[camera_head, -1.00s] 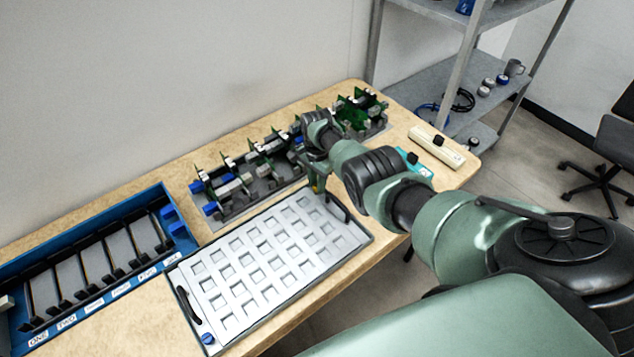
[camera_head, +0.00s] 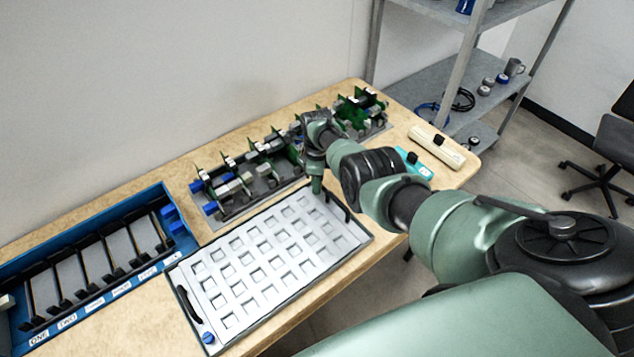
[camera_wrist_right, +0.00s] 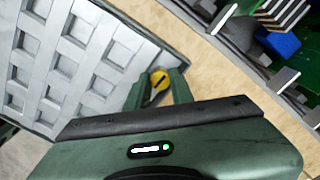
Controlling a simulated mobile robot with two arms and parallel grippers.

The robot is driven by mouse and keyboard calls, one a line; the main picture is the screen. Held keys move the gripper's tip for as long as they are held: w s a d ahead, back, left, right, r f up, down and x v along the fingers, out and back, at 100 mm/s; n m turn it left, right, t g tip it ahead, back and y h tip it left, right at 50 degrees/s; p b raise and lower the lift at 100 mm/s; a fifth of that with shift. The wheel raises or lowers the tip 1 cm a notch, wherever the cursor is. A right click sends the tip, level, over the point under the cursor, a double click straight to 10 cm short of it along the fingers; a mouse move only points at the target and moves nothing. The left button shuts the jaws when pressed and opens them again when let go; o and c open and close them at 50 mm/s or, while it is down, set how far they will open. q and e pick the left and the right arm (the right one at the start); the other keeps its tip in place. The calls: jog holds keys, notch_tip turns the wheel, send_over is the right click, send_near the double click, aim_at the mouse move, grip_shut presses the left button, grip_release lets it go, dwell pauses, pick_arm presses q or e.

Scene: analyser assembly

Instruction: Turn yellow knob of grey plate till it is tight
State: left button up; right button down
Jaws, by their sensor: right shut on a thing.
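The grey plate (camera_head: 262,268) with rows of square pockets lies on the table in the head view; it also shows at the left of the right wrist view (camera_wrist_right: 75,62). The yellow knob (camera_wrist_right: 159,79) sits at the plate's corner, with a dark slot across its top. My right gripper (camera_head: 317,190) points down at the plate's far right corner. In the right wrist view its two fingers (camera_wrist_right: 158,88) are shut on the yellow knob, one on each side. In the head view the knob is hidden behind the gripper.
A blue rack (camera_head: 178,232) with labelled slots stands left of the plate. A grey board with green circuit cards and blue parts (camera_head: 240,185) lies behind it, close to my gripper. A cream box (camera_head: 437,146) and a teal item (camera_head: 413,163) lie to the right.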

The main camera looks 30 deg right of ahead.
jog(key=m, duration=0.3)
jog(key=shift+w+d+r+m, duration=0.15)
jog(key=shift+w+r+m, duration=0.15)
jog(key=shift+m, duration=0.1)
jog(key=m, duration=0.3)
jog(key=shift+m, duration=0.3)
jog(key=shift+m+b, duration=0.4)
jog(key=shift+m, duration=0.5)
jog(key=shift+f+m, duration=0.15)
jog(key=shift+m, duration=0.35)
jog(key=m+b, duration=0.3)
jog(key=b, duration=0.4)
jog(key=m+b, duration=0.2)
jog(key=b, duration=0.5)
jog(key=shift+s+f+m, duration=0.15)
jog(key=shift+f+m, duration=0.05)
jog(key=shift+m, duration=0.2)
jog(key=shift+r+b, duration=0.15)
jog(key=shift+b, duration=0.55)
jog(key=shift+r+m, duration=0.15)
jog(key=shift+m, duration=0.15)
